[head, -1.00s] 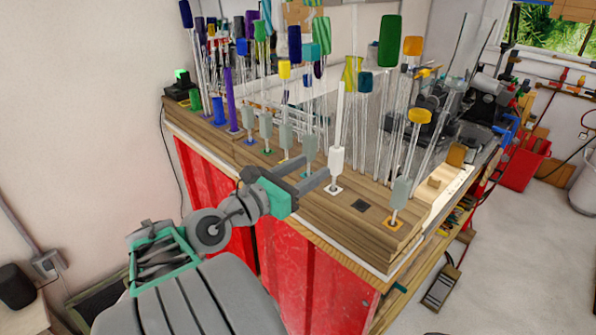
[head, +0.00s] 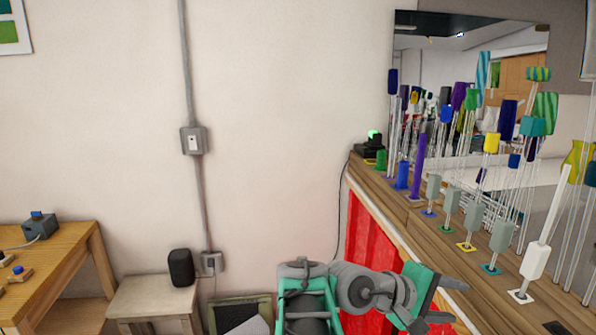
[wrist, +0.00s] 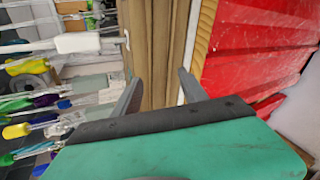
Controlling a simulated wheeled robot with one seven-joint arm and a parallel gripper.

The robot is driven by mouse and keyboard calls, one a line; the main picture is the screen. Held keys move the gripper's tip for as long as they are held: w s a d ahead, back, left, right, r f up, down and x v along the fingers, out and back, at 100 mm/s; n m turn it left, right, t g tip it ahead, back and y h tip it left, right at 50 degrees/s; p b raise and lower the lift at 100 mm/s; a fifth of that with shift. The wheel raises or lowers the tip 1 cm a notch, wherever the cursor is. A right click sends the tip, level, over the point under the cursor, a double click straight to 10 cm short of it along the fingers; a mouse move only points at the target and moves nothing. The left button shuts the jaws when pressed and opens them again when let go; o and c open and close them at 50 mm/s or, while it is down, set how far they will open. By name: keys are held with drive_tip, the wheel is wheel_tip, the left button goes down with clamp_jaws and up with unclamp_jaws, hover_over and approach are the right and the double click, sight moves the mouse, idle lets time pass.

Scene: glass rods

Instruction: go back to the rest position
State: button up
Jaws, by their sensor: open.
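My gripper (head: 468,303) is at the lower right of the head view, in front of the wooden bench's edge, with its fingers apart and nothing between them. In the wrist view my gripper (wrist: 160,78) shows two dark fingers spread over the bench's front edge. The white holder (head: 535,262) with a white rod stands upright on the bench top, to the right of the gripper and apart from it. It lies sideways at the upper left of the wrist view (wrist: 78,42).
The wooden bench (head: 418,222) carries several grey holders (head: 470,218) and many glass rods with coloured ends. Its red front (head: 368,250) is close to my arm. A black speaker (head: 181,267) stands on a small table (head: 150,300) at left.

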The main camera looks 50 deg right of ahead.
drive_tip(key=w+a+f+m+t+y, duration=0.7)
drive_tip(key=w+a+f, duration=0.75)
drive_tip(key=w, duration=0.25)
drive_tip(key=w+a+n+t+y, duration=0.1)
drive_tip(key=w+a+n, duration=0.2)
drive_tip(key=a, duration=0.6)
drive_tip(key=w+a+r+n+t+y, duration=0.1)
drive_tip(key=w+a+n, duration=0.3)
drive_tip(key=a, duration=0.5)
drive_tip(key=w+a+n+t+y, duration=0.1)
drive_tip(key=w+a+n, duration=0.3)
drive_tip(key=a, duration=0.5)
drive_tip(key=shift+w+a+r+t+y, duration=0.25)
drive_tip(key=shift+w+t+y, duration=0.15)
drive_tip(key=shift+w+y, duration=0.1)
